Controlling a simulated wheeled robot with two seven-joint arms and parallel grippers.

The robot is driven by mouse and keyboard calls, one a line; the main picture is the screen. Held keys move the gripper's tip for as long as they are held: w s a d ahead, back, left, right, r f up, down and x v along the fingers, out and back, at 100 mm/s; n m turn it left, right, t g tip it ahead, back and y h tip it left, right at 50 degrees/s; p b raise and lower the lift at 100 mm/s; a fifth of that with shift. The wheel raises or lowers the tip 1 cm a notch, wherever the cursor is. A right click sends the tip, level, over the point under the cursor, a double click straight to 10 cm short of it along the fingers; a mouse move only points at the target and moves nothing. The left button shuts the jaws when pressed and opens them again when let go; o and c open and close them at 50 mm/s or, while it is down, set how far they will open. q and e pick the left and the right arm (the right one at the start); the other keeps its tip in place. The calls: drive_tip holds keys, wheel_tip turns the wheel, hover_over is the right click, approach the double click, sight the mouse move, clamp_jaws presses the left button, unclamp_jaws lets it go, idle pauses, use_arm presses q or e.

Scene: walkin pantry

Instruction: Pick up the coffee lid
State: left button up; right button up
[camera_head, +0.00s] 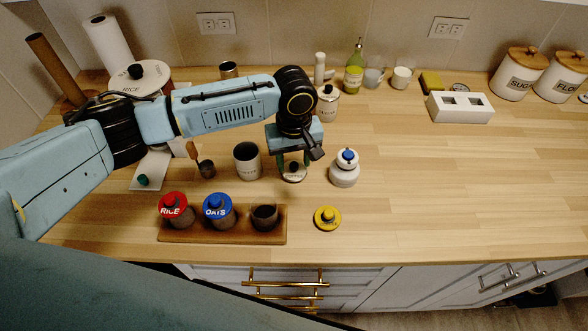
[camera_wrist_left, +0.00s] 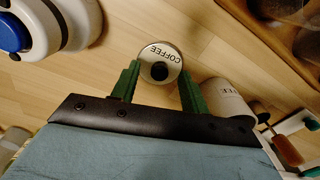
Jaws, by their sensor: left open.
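The coffee lid (camera_head: 293,174) is a round pale disc with a dark knob and COFFEE lettering, lying on the wooden counter. In the left wrist view the coffee lid (camera_wrist_left: 158,66) shows beyond and between the fingertips. My left gripper (camera_head: 293,160) points down over the lid, with its green fingers apart. In the left wrist view the left gripper (camera_wrist_left: 158,82) is open, one finger to each side of the lid, with no visible grip on it. An open white canister (camera_head: 247,160) stands just left of the lid. My right gripper is not in view.
A white jar with a blue knob (camera_head: 345,168) stands close right of the gripper. A wooden tray (camera_head: 230,238) with red and blue lidded jars is in front. A yellow lid (camera_head: 327,217) lies to its right.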

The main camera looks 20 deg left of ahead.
use_arm(q)
drive_tip(key=shift+f, duration=0.4)
drive_tip(key=shift+c, duration=0.4)
clamp_jaws()
drive_tip(key=shift+r, duration=0.1)
